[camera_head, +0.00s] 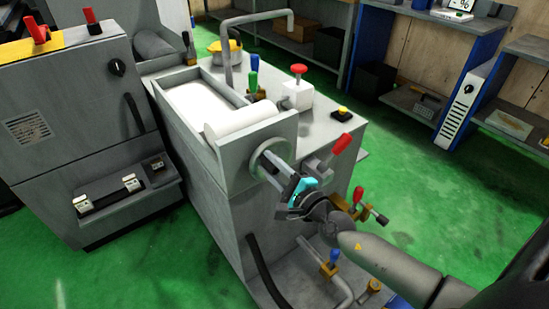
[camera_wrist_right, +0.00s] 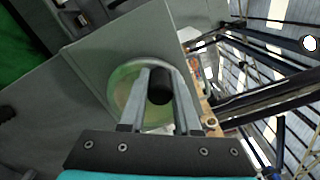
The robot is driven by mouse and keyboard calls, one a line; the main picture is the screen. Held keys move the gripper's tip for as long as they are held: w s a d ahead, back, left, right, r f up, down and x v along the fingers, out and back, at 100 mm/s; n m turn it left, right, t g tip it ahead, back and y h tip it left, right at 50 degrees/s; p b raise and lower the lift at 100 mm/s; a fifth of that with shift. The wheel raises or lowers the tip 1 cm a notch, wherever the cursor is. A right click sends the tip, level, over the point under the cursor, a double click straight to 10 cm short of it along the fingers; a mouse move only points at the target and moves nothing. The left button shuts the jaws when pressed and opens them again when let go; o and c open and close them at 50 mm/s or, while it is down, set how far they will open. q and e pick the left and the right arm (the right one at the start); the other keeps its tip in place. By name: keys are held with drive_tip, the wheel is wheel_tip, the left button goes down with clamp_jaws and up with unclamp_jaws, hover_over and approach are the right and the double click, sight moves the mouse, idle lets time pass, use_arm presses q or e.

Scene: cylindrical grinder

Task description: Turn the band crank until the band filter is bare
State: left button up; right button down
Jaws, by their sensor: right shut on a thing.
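The band filter (camera_head: 196,101) is a grey open trough with a pale, even surface inside it. A white roll (camera_head: 240,119) lies across its near end. The band crank (camera_head: 268,158) is a round grey disc on the near end wall. My right gripper (camera_head: 291,182) is at the disc, with its fingers pointing at it. In the right wrist view, the crank's black handle (camera_wrist_right: 160,88) sits between the two fingers, and the disc (camera_wrist_right: 124,96) shows behind it. My right gripper is shut on this handle. My left gripper is not in view.
A red-handled valve (camera_head: 341,145) is close to the right of my right gripper. Blue and red valves (camera_head: 334,256) and pipes are below it. A grey cabinet (camera_head: 75,110) stands at the left. Green floor (camera_head: 420,190) is open at the right, before the shelves.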

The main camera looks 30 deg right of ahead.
sight(257, 173)
drive_tip(key=shift+a+f+n, duration=0.25)
drive_tip(key=shift+f+n, duration=0.15)
drive_tip(key=shift+n, duration=0.6)
drive_tip(key=f+n, duration=0.1)
drive_tip(key=n, duration=0.2)
drive_tip(key=f+n+p, duration=0.1)
drive_tip(key=n, duration=0.2)
drive_tip(key=a+f+n, duration=0.1)
drive_tip(key=n, duration=0.1)
drive_tip(key=shift+s+f+n+p, duration=0.1)
drive_tip(key=shift+f+n+p, duration=0.25)
drive_tip(key=shift+f+n, duration=0.05)
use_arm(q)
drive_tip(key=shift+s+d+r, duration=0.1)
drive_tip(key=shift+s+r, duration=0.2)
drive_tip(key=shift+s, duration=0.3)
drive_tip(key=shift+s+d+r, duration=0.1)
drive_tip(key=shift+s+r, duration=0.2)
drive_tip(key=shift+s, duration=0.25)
use_arm(e)
drive_tip(key=shift+f, duration=0.1)
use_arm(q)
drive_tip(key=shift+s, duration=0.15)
use_arm(e)
drive_tip(key=shift+d+n, duration=0.1)
drive_tip(key=shift+n, duration=0.2)
drive_tip(key=c, duration=0.6)
unclamp_jaws()
